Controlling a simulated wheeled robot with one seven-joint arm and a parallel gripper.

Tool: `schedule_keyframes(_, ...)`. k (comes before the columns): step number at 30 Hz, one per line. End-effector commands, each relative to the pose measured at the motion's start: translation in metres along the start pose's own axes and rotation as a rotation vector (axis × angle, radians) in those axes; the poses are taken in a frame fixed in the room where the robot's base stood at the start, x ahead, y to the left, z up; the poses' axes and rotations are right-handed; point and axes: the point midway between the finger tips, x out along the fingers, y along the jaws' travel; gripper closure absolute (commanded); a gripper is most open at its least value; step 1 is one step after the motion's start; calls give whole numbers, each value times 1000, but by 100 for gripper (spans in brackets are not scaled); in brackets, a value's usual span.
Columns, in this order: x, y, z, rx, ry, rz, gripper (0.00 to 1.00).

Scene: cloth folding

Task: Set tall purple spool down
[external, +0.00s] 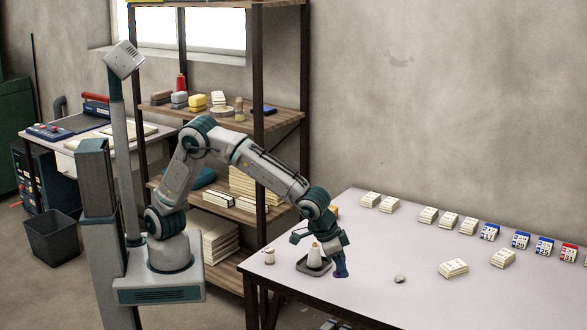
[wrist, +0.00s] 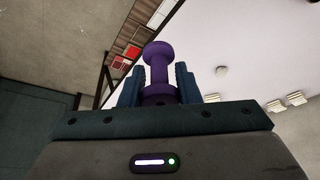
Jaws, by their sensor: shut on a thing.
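The tall purple spool (wrist: 158,62) has a round flanged end and a narrower waist. It stands between the two fingers of my gripper (wrist: 158,72) in the wrist view, and my gripper is shut on it. In the external view the spool (external: 340,271) shows as a small dark purple shape below my gripper (external: 338,258). It is over the front left part of the white table (external: 385,285), right beside a dark tray. I cannot tell whether its lower end touches the table. The fingers hide part of the spool.
A round grey object (external: 400,279) lies to the right. Card stacks (external: 453,268) and numbered blocks (external: 521,240) line the right and back.

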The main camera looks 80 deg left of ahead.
Motion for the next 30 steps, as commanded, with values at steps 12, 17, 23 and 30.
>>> schedule_keyframes(12, -10, -77, 0, -338, 0, -141, 92)
schedule_keyframes(17, -13, -135, 9, -602, -1, -253, 92)
schedule_keyframes(23, -22, -214, 32, -995, 0, -415, 92)
schedule_keyframes(30, -39, -291, 70, -1438, 0, -599, 92)
